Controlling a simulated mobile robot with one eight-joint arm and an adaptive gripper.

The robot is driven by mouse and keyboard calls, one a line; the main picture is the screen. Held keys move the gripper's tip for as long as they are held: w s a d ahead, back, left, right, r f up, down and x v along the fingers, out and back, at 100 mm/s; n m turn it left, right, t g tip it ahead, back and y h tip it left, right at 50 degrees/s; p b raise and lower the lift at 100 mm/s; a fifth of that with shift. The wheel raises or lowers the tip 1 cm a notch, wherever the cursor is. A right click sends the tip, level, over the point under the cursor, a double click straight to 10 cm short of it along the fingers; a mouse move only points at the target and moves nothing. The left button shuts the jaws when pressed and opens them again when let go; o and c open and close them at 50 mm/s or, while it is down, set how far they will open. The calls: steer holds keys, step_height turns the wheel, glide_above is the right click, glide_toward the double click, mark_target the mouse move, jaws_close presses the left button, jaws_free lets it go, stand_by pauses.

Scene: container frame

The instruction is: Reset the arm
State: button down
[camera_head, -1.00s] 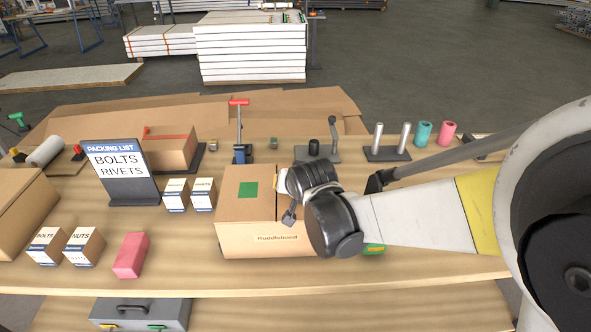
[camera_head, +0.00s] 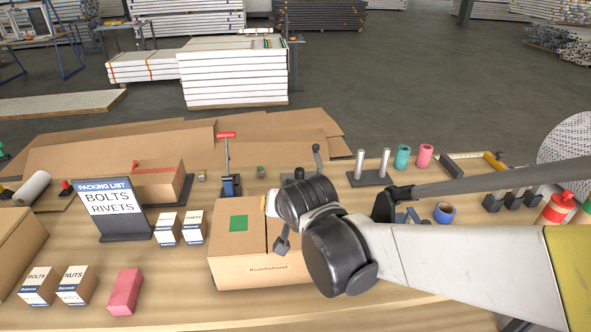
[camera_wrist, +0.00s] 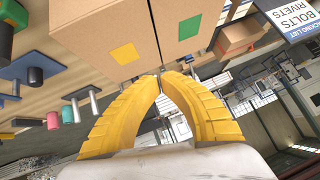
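My arm reaches in from the right in the head view, its black wrist joints in front of the closed cardboard box (camera_head: 235,268) with a green square on top. My gripper is mostly hidden behind these joints there. In the wrist view my gripper (camera_wrist: 161,75) shows two yellow fingers curving together, tips meeting with nothing visible between them. The box (camera_wrist: 120,18), with a yellow and a green square, is just beyond the fingertips. I cannot tell whether they touch it.
A packing list sign (camera_head: 107,205) reads bolts and rivets. Small bolts and nuts boxes (camera_head: 73,284) and a pink block (camera_head: 124,291) are at the front left. A cardboard sheet lies behind.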

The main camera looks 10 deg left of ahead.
steer(key=s+d+r+m+h+b, duration=0.1)
steer(key=s+d+h+b, duration=0.2)
steer(key=d, duration=1.3)
steer(key=s+d+f+m+g+h+b, duration=0.1)
steer(key=s+d+f, duration=0.3)
steer(key=s+d, duration=1)
steer(key=d+b, duration=0.1)
steer(key=d, duration=0.1)
steer(key=shift+d+h, duration=0.3)
